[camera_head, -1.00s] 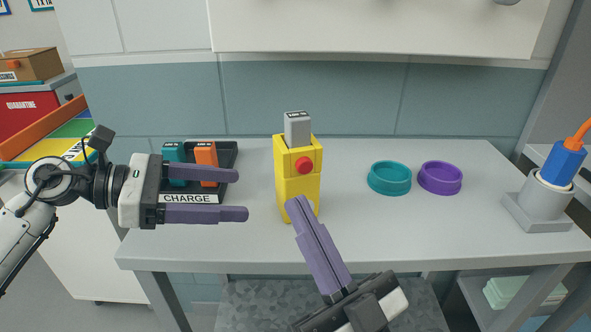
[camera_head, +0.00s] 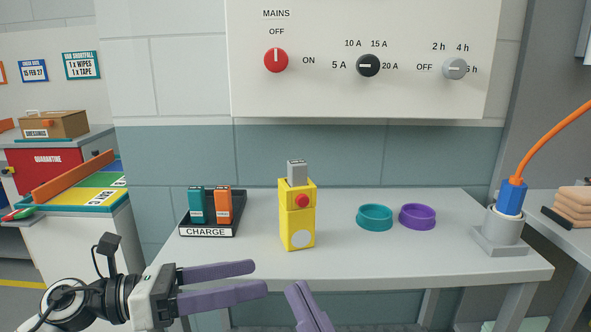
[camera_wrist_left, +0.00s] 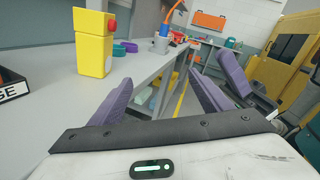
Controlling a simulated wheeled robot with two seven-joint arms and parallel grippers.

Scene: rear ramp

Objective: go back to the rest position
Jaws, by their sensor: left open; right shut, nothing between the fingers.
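My left gripper (camera_head: 262,279) is open and empty, low at the left in the head view, in front of the table's front edge. Its two purple fingers also show spread apart in the left wrist view (camera_wrist_left: 160,98). My right gripper (camera_head: 298,288) is shut, with its purple fingers together at the bottom middle of the head view. The rest of the right gripper is cut off by the frame. Neither gripper touches anything on the table.
On the table (camera_head: 350,267) stand a black CHARGE tray (camera_head: 208,231) with teal and orange packs, a yellow device (camera_head: 297,225) with a grey pack on top, teal (camera_head: 375,217) and purple (camera_head: 417,216) rings, and a blue plug (camera_head: 510,197) in a grey socket. A control panel (camera_head: 320,90) hangs above.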

